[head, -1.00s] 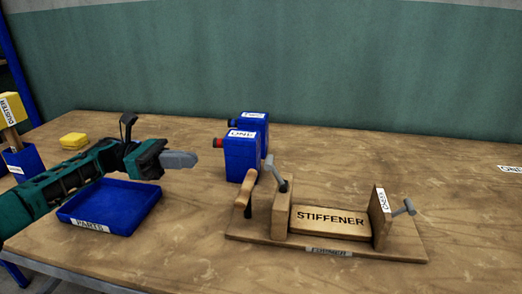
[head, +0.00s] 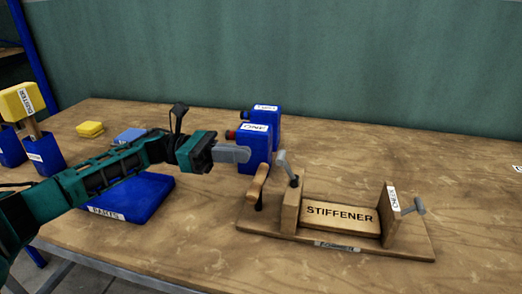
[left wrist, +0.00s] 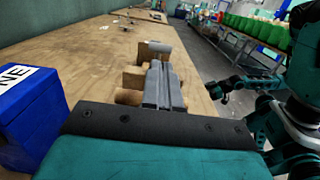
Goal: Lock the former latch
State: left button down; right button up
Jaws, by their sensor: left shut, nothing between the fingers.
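The wooden former (head: 418,248) stands on the table at right in the head view, with a STIFFENER block (head: 340,214) between its two uprights. At its left end are a wooden handle (head: 258,184) and a grey lever (head: 287,167), both tilted up. Which part is the latch is not labelled. My left gripper (head: 245,154) is shut and empty, above and left of the handle. In the left wrist view its shut fingers (left wrist: 162,86) partly hide the wooden former (left wrist: 133,78).
Two blue boxes (head: 254,150) stand close behind my left gripper. The table right of the former is clear.

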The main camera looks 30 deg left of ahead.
aim_at(287, 168)
pick_arm(q)
jog(key=x, duration=0.4)
jog(key=shift+r+p, duration=0.1)
jog(key=shift+p, duration=0.25)
jog(key=shift+w+d, duration=0.15)
jog(key=shift+d, duration=0.4)
